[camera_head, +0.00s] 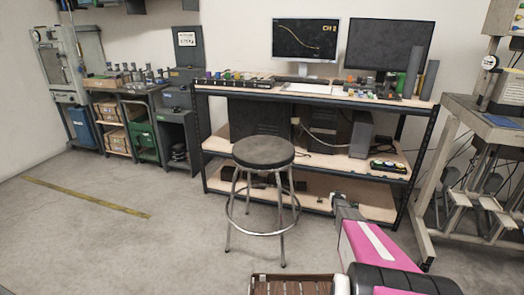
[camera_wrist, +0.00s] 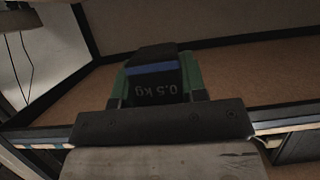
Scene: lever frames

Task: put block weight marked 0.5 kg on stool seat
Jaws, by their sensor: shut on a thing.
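A dark block weight (camera_wrist: 155,72) with a blue stripe and the marking 0.5 kg, upside down in the wrist view, sits between the fingers of my gripper (camera_wrist: 155,88). My gripper is shut on it. In the head view my gripper (camera_head: 341,201) is low in front of the workbench, to the right of the stool; the block cannot be made out there. The stool has a round dark seat (camera_head: 263,152) with nothing on it. Its metal legs and ring stand on the floor, left of my gripper and apart from it.
A workbench (camera_head: 300,90) with monitors and small items stands behind the stool. Its lower shelves (camera_head: 365,205) hold dark boxes and small things. Machines stand at the right and far left. The floor (camera_head: 120,245) left of the stool is clear.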

